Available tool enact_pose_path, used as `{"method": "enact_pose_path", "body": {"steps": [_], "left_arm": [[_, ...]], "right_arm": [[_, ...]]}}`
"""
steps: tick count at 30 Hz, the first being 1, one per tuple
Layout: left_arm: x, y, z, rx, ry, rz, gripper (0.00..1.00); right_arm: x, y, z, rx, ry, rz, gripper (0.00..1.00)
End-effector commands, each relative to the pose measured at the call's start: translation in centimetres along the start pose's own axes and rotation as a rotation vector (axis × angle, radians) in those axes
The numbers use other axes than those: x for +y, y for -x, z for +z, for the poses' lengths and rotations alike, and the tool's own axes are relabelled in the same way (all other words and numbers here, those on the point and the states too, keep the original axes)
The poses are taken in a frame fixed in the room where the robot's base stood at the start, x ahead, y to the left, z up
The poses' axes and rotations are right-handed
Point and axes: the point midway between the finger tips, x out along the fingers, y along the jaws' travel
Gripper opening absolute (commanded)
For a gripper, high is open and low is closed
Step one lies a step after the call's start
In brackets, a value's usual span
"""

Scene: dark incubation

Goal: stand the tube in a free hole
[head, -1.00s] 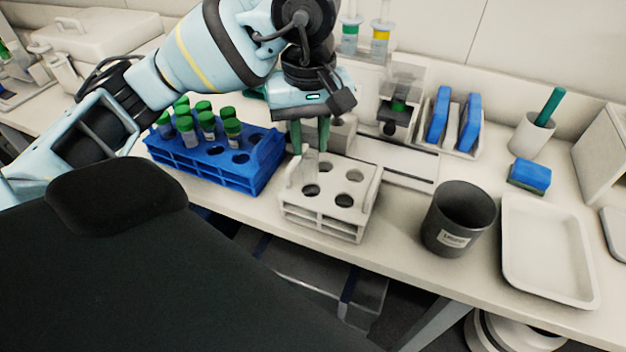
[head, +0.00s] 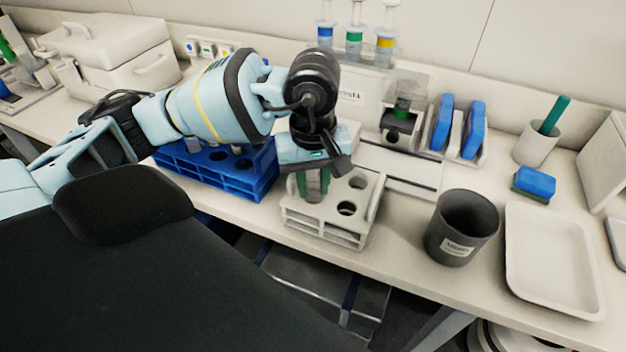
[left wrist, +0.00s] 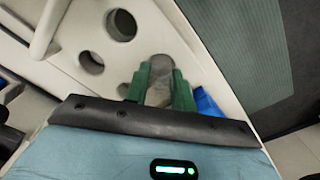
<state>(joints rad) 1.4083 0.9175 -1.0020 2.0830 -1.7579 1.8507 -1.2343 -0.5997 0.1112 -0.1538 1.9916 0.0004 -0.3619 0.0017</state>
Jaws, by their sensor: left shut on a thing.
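My left gripper (head: 313,184) is low over the left part of the white rack (head: 325,228), with its green fingers pointing down. It is shut on a pale, see-through tube, which shows between the fingers in the left wrist view (left wrist: 160,82). The tube looks roughly upright. Its lower end is hidden, so I cannot tell whether it is in a hole. Two empty holes show on the rack's right side, a far hole (head: 357,182) and a near hole (head: 346,208). The left wrist view also shows empty holes beside the fingers. My right gripper is not in view.
A dark grey cup (head: 446,240) and a white tray (head: 553,290) stand to the right. The bench's front edge runs close before the white rack.

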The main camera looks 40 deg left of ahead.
Motion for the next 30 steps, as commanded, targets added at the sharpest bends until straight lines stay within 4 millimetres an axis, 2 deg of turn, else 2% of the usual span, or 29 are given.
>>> {"method": "enact_pose_path", "body": {"steps": [7,8,9,17,21,25,30], "left_arm": [[0.0,-0.5,0.0,-0.001,0.0,-0.002,0.04],[0.0,-0.3,0.0,-0.001,0.0,-0.001,0.29],[0.0,-0.3,0.0,0.0,0.0,-0.001,0.34],[0.0,-0.2,0.0,0.0,0.0,0.0,0.34],[0.1,0.6,0.0,0.002,0.001,0.003,0.34],[0.1,2.4,0.0,0.002,0.001,0.004,0.34],[0.1,5.8,0.0,0.002,-0.001,0.005,0.34]], "right_arm": [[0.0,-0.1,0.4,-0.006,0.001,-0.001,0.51],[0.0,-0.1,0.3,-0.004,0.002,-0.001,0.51],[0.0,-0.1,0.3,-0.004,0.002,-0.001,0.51],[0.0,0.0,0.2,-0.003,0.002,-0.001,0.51],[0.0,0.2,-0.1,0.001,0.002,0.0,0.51],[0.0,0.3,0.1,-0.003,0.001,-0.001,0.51],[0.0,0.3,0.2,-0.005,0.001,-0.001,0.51]]}}
